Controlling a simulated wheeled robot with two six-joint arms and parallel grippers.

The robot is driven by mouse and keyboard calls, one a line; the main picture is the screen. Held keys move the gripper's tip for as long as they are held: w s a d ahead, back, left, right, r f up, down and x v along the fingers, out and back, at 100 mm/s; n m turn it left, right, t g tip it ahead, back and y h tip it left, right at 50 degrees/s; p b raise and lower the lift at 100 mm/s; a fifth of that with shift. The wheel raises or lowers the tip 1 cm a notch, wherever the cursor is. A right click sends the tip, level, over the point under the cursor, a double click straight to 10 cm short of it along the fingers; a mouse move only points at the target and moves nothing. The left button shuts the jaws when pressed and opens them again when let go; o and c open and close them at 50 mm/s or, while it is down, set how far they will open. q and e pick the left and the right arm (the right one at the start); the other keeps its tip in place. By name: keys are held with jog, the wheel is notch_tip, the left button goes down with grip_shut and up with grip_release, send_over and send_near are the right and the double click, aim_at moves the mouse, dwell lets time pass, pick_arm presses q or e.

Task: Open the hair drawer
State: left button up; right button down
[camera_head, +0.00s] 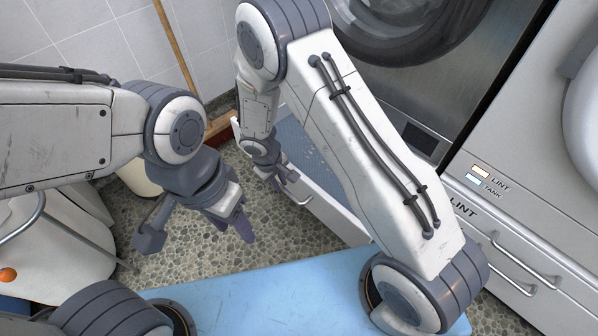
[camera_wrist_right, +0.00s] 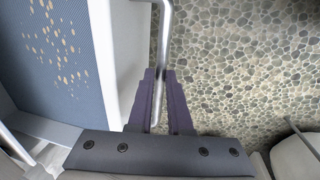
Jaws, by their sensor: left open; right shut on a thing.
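The hair drawer (camera_head: 332,207) stands pulled out below the machine with the round door, its blue mesh inside showing. In the right wrist view the mesh (camera_wrist_right: 62,62) carries tan specks, beside the drawer's pale front wall (camera_wrist_right: 118,50). My right gripper (camera_head: 284,183) is at the drawer front, shut on the metal bar handle (camera_wrist_right: 165,30); its two purple fingers (camera_wrist_right: 160,100) lie on either side of the bar. My right arm hides part of the drawer in the head view. My left gripper (camera_head: 197,236) is open and empty above the pebbled floor, left of the drawer.
A closed drawer marked LINT with a bar handle (camera_head: 522,268) is at the right. A wooden pole (camera_head: 175,42) leans at the tiled wall. A white bin-like object (camera_head: 140,178) stands behind my left arm. A light blue surface (camera_head: 270,295) lies in front. Pebbled floor is open between.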

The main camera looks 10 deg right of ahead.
jog(key=s+a, duration=0.4)
jog(key=a, duration=0.3)
jog(key=shift+s+a+b, duration=0.15)
jog(key=shift+s+b, duration=0.1)
jog(key=shift+b, duration=0.15)
jog(key=c, duration=0.8)
grip_release()
jog(key=shift+c, duration=0.2)
jog(key=shift+r, duration=0.1)
notch_tip(320, 180, up, 10)
jog(key=s+a+p, duration=0.1)
jog(key=p, duration=0.4)
jog(key=shift+a, duration=0.25)
